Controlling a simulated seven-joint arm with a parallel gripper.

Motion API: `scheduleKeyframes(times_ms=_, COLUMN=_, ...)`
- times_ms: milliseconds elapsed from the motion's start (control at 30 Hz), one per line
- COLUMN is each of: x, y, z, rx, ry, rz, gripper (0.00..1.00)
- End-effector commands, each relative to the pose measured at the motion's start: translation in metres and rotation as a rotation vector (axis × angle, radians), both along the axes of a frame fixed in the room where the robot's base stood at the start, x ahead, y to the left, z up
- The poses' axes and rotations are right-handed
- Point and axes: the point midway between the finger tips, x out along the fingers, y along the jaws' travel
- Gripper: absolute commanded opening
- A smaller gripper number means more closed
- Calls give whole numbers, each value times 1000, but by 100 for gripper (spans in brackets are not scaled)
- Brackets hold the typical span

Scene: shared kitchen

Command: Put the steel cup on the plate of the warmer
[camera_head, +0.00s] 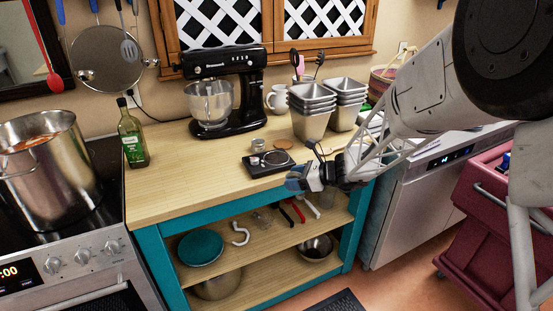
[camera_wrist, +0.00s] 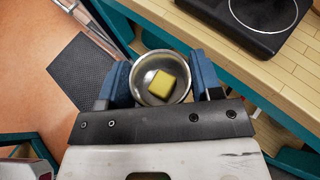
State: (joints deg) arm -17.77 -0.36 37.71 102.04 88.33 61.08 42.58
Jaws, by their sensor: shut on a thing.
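The steel cup (camera_wrist: 139,86) shows in the wrist view, seen from above, with a yellow block (camera_wrist: 161,83) inside it. My gripper (camera_wrist: 160,86) is shut on the cup, one blue finger on each side. In the head view my gripper (camera_head: 303,180) is at the counter's front edge, close to the warmer; the cup is not clearly made out there. The warmer (camera_head: 255,168) is a flat black unit on the counter near its front edge. Its round plate (camera_head: 275,158) looks bare. In the wrist view the warmer (camera_wrist: 240,36) lies up and right of the cup, apart from it.
The wooden counter (camera_head: 185,185) has free room left of the warmer. Behind it stand a black stand mixer (camera_head: 231,92), stacked steel containers (camera_head: 311,110), a small metal jar (camera_head: 258,145) and a brown disc (camera_head: 284,144). An oil bottle (camera_head: 132,138) stands left, beside the stove pot (camera_head: 45,170).

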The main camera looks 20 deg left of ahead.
Motion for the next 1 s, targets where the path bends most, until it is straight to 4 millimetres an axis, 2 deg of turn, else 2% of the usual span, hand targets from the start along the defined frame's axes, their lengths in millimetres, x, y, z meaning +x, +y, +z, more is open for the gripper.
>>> scheduleKeyframes(times_ms=100, x=4, y=16, z=22, rx=1, ry=-3, rz=-103, gripper=33)
scheduleKeyframes(times_ms=300, x=9, y=28, z=41, rx=0, ry=-1, rz=-208, gripper=33)
scheduleKeyframes(times_ms=833, x=12, y=30, z=46, rx=-1, ry=-1, rz=-234, gripper=33)
scheduleKeyframes(times_ms=1000, x=20, y=35, z=45, rx=-1, ry=-2, rz=-233, gripper=33)
